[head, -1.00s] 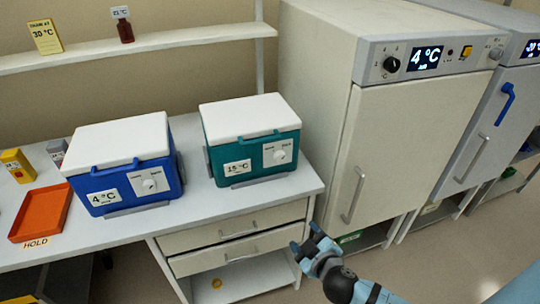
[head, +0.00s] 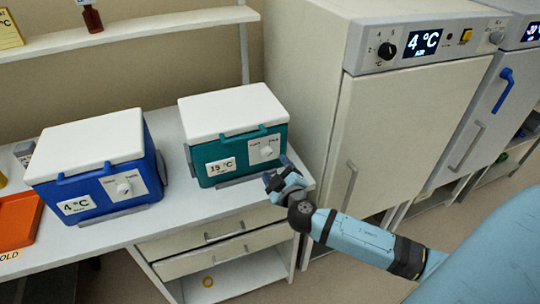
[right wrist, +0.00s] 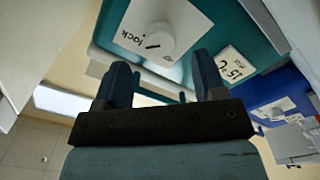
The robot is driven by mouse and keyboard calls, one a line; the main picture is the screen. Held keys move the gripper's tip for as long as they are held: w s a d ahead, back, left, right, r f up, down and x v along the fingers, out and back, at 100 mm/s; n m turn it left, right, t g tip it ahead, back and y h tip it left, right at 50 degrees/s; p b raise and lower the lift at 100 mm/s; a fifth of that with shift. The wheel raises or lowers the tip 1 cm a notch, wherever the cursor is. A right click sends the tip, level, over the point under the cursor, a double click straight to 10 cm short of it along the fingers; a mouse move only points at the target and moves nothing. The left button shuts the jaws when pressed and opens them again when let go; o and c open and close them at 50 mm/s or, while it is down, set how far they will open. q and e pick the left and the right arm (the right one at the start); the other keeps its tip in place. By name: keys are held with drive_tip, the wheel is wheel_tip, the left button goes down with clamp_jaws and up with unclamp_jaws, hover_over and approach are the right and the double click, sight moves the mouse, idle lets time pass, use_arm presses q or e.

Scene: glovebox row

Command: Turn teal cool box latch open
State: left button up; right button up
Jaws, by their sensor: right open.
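The teal cool box (head: 212,152) with a white lid stands on the bench in the head view, its latch side facing me. Its white latch knob (head: 266,151) sits on a white plate at the front right. In the right wrist view the knob (right wrist: 158,38) shows just beyond the fingers, with a dark mark on it. My right gripper (head: 280,175) is open and empty, in front of and a little below the knob, apart from it. Its two fingers (right wrist: 165,75) show in the right wrist view. My left gripper is not in view.
A blue cool box (head: 95,200) stands to the left of the teal one. An orange tray (head: 20,222) lies at the far left. A tall cabinet (head: 400,130) stands close on the right. Bench drawers (head: 215,245) are below.

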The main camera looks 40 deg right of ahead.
sight(269, 156)
drive_tip(key=x, duration=0.5)
drive_tip(key=shift+p, duration=0.3)
drive_tip(key=c, duration=0.9)
